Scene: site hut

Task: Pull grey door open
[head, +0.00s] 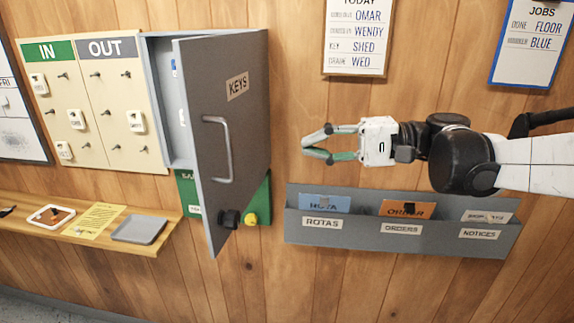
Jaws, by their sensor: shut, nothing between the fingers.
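The grey door (245,119), labelled KEYS, belongs to a shallow wall cabinet (157,100). It stands ajar, swung out from the wall, with a gap on its left side showing part of the inside. A pale bar handle (229,150) is fixed upright on its outer face. My gripper (304,148) is to the right of the door, apart from the handle and pointing left. Its fingers are shut and empty. Most of the cabinet's inside is hidden behind the door.
A grey wall rack (400,238) with papers hangs below my gripper. An IN/OUT board (92,112) is left of the cabinet. A wooden shelf (150,241) with a grey tray (139,229) is below. A green board (262,190) with black and yellow knobs is partly behind the door.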

